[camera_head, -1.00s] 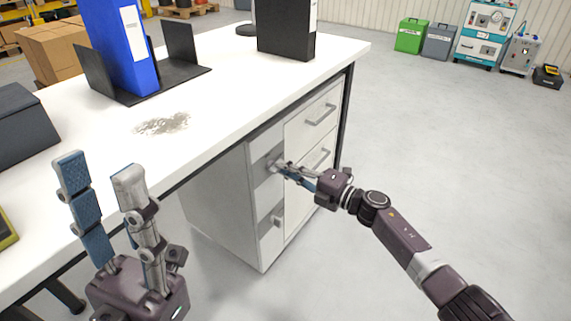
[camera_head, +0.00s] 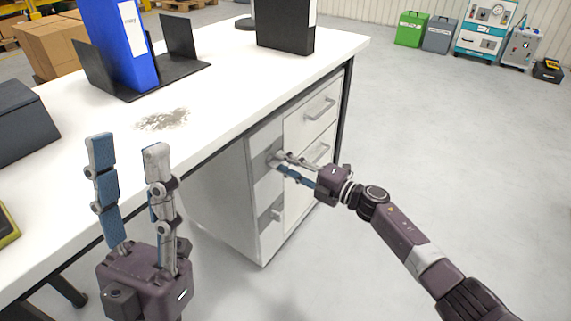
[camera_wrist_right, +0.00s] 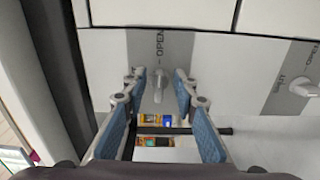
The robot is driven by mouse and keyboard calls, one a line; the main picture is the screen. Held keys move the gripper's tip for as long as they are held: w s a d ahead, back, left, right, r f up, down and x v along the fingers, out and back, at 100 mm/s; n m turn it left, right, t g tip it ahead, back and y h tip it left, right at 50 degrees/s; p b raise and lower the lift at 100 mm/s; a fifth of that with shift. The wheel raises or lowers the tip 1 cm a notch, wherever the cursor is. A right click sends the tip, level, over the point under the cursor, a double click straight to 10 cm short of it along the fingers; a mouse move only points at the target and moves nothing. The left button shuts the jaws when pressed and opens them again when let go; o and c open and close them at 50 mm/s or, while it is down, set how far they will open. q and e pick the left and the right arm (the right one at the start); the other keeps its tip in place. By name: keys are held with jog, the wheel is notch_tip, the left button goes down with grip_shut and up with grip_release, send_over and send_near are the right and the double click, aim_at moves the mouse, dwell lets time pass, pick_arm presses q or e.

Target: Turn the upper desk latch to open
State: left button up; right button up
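The upper desk latch (camera_head: 271,158) is a small grey lever on a grey strip of the cabinet's narrow left front. In the right wrist view the lever (camera_wrist_right: 158,88) lies between my right fingers, with gaps either side, beside the word OPEN. It runs down the picture, while the lower latch (camera_wrist_right: 302,87) points right. The lower latch also shows in the head view (camera_head: 277,214). My right gripper (camera_head: 280,163) is open around the upper latch. My left gripper (camera_head: 128,145) is open and empty, raised in front of the desk.
The white desktop (camera_head: 225,95) holds a blue binder (camera_head: 122,45) and a black binder (camera_head: 286,30). Handled drawers (camera_head: 318,108) are right of the latches. Small coloured items (camera_wrist_right: 155,142) show below the latch in the wrist view; whether they are inside the cabinet is unclear.

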jog(key=v, duration=1.2)
dwell(0.4)
